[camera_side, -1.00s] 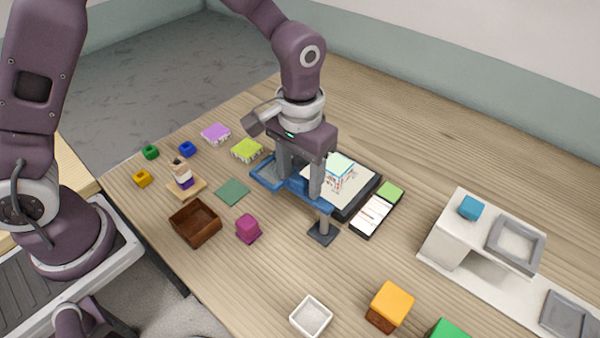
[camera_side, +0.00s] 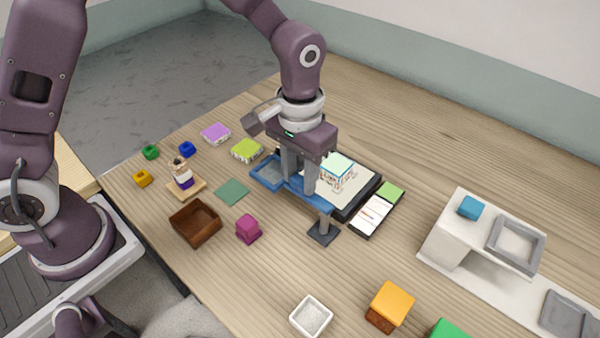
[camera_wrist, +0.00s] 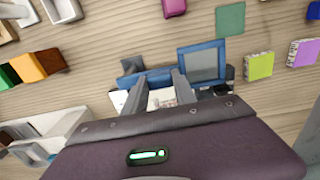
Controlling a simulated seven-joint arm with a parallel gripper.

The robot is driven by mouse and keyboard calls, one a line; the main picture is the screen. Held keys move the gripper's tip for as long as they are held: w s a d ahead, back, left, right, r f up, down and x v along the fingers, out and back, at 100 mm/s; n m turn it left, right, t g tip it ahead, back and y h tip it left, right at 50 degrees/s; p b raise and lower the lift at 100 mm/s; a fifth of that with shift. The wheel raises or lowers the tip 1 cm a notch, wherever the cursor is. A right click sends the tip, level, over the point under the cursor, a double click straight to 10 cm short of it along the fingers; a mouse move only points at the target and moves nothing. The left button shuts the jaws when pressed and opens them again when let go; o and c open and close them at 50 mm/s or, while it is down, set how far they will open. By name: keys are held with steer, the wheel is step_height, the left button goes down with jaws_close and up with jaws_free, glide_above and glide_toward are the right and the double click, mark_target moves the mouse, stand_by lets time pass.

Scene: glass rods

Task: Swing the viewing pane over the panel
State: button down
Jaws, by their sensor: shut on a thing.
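The viewing pane (camera_side: 266,174) is a blue frame with a clear middle, joined by a blue bar to a grey post on a dark square foot (camera_side: 323,233). It sits left of the panel (camera_side: 352,194), a dark-edged board with a pale face and a small cyan-topped rod structure (camera_side: 338,168) on it. In the wrist view the pane (camera_wrist: 203,64) lies right of the fingers, clear of most of the panel. My gripper (camera_side: 299,190) is shut on the blue bar between pane and post. The fingers hide part of the bar and panel.
A card with a green end (camera_side: 376,210) lies right of the panel. Lime (camera_side: 247,150) and lilac (camera_side: 215,133) blocks, a green mat (camera_side: 232,192), a magenta block (camera_side: 248,229) and a brown box (camera_side: 195,223) lie to the left. A white stand (camera_side: 475,235) is at right.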

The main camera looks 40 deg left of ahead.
steer(key=shift+w, duration=0.15)
stand_by(0.8)
steer(key=w+m, duration=0.1)
steer(key=m, duration=0.2)
steer(key=w+d+m, duration=0.1)
steer(key=m, duration=0.2)
steer(key=w+m, duration=0.2)
steer(key=shift+w+d+m, duration=0.1)
steer(key=shift+d+m, duration=0.3)
steer(key=shift+w+d+m, duration=0.25)
steer(key=shift+d+m, duration=0.1)
steer(key=shift+m, duration=0.45)
steer(key=shift+w+d+m, duration=0.25)
steer(key=shift+d+m, duration=0.05)
steer(key=shift+m, duration=0.5)
steer(key=c, duration=1)
jaws_free()
